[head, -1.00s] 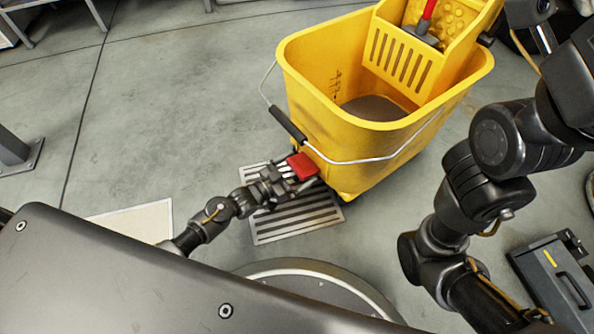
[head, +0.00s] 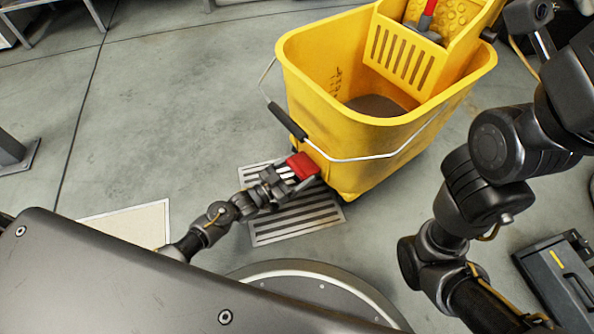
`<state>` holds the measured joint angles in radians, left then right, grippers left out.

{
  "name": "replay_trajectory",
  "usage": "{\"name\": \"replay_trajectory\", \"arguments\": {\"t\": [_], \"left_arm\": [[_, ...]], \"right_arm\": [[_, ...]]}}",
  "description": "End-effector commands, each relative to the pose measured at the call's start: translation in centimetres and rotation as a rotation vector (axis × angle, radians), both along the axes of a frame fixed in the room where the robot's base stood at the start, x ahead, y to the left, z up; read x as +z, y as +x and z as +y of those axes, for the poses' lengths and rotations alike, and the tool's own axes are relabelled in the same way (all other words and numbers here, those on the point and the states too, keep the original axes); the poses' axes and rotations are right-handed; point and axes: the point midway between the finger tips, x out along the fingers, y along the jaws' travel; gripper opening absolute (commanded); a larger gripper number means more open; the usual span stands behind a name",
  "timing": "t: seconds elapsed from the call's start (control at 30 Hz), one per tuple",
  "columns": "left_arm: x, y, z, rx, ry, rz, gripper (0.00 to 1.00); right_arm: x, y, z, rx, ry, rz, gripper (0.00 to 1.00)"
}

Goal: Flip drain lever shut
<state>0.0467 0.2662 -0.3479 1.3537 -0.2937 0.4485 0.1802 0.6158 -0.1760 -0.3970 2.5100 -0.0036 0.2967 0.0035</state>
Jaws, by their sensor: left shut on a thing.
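A yellow mop bucket (head: 350,150) stands on the floor in the head view, with dark liquid low inside. A red drain lever (head: 302,166) sticks out from the lower left of its wall. My left gripper (head: 287,178) reaches in from the lower left and is shut on the red lever, low over the floor grate. The fingers partly hide the lever's near end. My right arm stands at the right side of the picture; its gripper cannot be made out.
A slotted metal floor grate (head: 300,222) lies beneath the lever. The bucket's wire handle with a black grip (head: 287,121) hangs just above the lever. A pale mat (head: 130,224) lies at left. A dark case (head: 562,275) sits at lower right.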

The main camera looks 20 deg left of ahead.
Motion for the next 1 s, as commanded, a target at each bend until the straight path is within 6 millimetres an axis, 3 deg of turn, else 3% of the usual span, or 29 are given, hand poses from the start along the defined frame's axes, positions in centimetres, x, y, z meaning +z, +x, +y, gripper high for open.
{"name": "replay_trajectory", "arguments": {"t": [0.07,0.1,0.2,0.5,0.8,1.0], "left_arm": [[-0.1,-0.1,0.0,0.000,0.000,0.002,0.59],[-0.1,-0.1,0.0,0.000,0.000,0.002,0.87],[-0.1,-0.1,0.0,0.000,0.000,0.002,1.00],[0.0,-0.5,0.3,0.000,0.001,0.003,1.00],[-0.4,-4.2,3.2,0.000,0.002,0.006,1.00],[-0.8,-5.7,4.3,0.000,0.001,0.003,1.00]], "right_arm": [[0.0,0.0,0.0,0.000,0.000,-0.001,0.51],[0.1,0.0,0.0,0.000,0.000,-0.002,0.51],[0.1,-0.1,0.0,0.000,0.001,-0.004,0.51],[0.6,-0.2,0.0,-0.001,0.000,-0.008,0.51],[3.1,-0.2,0.2,-0.001,-0.009,-0.010,0.51],[3.7,-0.2,0.3,-0.002,-0.014,-0.010,0.51]]}}
